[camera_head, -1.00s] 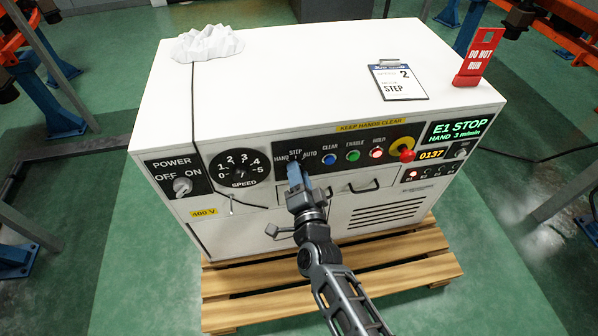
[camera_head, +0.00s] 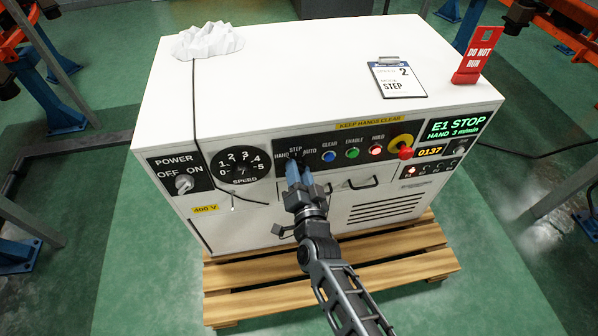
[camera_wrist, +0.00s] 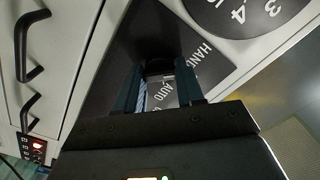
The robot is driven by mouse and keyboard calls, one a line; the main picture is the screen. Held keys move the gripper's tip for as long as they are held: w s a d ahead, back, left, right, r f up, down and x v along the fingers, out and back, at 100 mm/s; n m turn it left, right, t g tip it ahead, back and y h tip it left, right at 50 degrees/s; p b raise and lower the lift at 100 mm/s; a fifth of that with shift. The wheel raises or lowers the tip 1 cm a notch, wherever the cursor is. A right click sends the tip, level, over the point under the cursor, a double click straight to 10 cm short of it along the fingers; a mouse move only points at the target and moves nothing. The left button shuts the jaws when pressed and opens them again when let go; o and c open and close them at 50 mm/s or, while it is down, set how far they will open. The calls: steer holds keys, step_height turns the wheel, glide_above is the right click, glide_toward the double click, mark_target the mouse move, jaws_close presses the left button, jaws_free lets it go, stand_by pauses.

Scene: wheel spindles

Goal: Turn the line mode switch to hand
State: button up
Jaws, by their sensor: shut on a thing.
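The line mode switch sits on the black panel under the labels HAND, STEP and AUTO (camera_head: 296,151). In the head view my gripper (camera_head: 298,172) covers its knob. In the wrist view the dark knob (camera_wrist: 159,68) shows between the two fingers of my gripper (camera_wrist: 161,85), which is shut on it. The HAND and AUTO labels show beside the fingers there. Which label the pointer faces is hidden. The green display (camera_head: 455,130) reads E1 STOP, HAND 3 m/min.
The speed dial (camera_head: 240,165) and power switch (camera_head: 184,184) are left of my gripper. Blue, green and red buttons and a red emergency stop (camera_head: 405,153) are to the right. Drawer handles (camera_head: 363,184) stick out below. A step card (camera_head: 398,80) lies on the cabinet top.

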steer(key=o, duration=1)
steer(key=shift+o, duration=0.2)
steer(key=p+v, duration=0.1)
steer(key=v, duration=0.6)
steer(key=shift+s, duration=0.4)
steer(key=shift+s+d, duration=0.1)
steer(key=shift+d, duration=0.1)
steer(key=s+d+r+n+h+p, duration=0.1)
steer(key=s+d+r, duration=0.1)
steer(key=s+d, duration=0.7)
steer(key=s+d+r+n+h+p, duration=0.1)
steer(key=s+d+r+n, duration=0.1)
steer(key=s+d, duration=0.75)
steer(key=s+d+r+n+g+h, duration=0.1)
steer(key=s+d+r, duration=0.1)
steer(key=s+r, duration=0.8)
steer(key=s+d+r+n+g+h+p, duration=0.1)
steer(key=s+d+r+h, duration=0.1)
steer(key=s+r, duration=0.7)
steer(key=shift+s+d+r+n+g, duration=0.3)
steer(key=shift+s+d+r, duration=0.1)
steer(key=shift+s, duration=0.15)
